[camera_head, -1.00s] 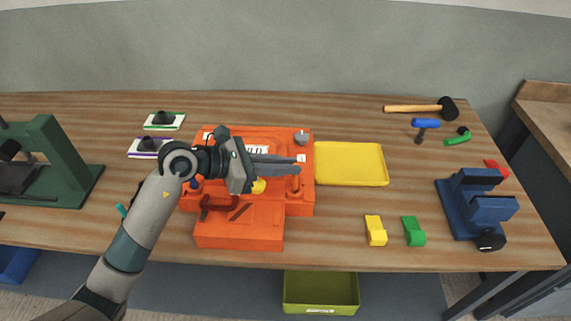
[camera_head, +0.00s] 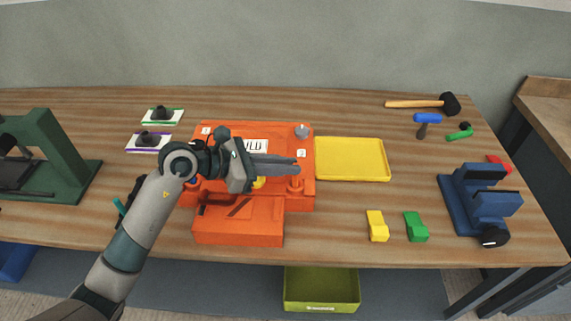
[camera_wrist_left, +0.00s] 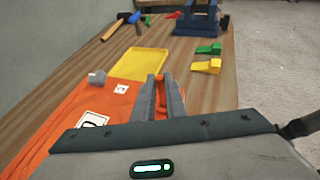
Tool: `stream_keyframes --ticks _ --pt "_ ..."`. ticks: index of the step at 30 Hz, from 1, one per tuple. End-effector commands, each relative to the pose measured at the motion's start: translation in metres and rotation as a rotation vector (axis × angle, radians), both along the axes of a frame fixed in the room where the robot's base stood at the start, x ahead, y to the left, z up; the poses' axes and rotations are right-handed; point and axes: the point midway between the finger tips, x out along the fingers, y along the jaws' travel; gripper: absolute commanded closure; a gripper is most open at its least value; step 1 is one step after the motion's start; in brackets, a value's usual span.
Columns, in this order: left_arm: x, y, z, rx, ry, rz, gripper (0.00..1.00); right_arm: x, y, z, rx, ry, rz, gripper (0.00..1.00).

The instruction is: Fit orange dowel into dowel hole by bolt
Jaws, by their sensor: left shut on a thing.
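The orange mould (camera_head: 239,222) lies on the bench, with a white label and a grey round-headed bolt (camera_head: 302,131) at its back right corner. My left gripper (camera_head: 298,167) reaches over the mould from the left, its fingers pointing right. It is shut on the orange dowel (camera_wrist_left: 161,98), which shows between the fingers in the left wrist view. In the head view an orange upright shape (camera_head: 296,184) shows just below the fingertips; against the orange mould I cannot tell whether it touches it. The dowel hole cannot be made out. My right gripper is out of view.
A yellow tray (camera_head: 352,160) sits right beside the mould. Yellow (camera_head: 377,226) and green (camera_head: 416,227) blocks lie front right. A blue vise (camera_head: 483,204) stands at the right end, a mallet (camera_head: 420,103) at the back. Bench around the blocks is clear.

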Motion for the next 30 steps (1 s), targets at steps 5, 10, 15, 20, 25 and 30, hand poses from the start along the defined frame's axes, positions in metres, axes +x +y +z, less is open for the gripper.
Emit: stream_keyframes --ticks 5,10,15,20,25,30 --pt "0.000 0.000 -0.005 0.000 0.000 0.000 1.00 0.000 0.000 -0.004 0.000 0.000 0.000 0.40" --pt "0.000 0.000 -0.008 0.000 0.000 0.000 1.00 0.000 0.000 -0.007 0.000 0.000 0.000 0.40" --pt "0.000 0.000 -0.013 0.001 0.000 0.001 1.00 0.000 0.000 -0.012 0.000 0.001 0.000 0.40" --pt "0.000 0.001 -0.019 0.003 0.001 0.001 1.00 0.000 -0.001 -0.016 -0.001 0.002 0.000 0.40" --pt "0.000 0.001 -0.026 0.004 0.002 0.001 1.00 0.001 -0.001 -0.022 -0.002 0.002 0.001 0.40" --pt "0.000 0.002 -0.030 0.006 0.003 0.001 1.00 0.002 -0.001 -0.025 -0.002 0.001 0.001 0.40"
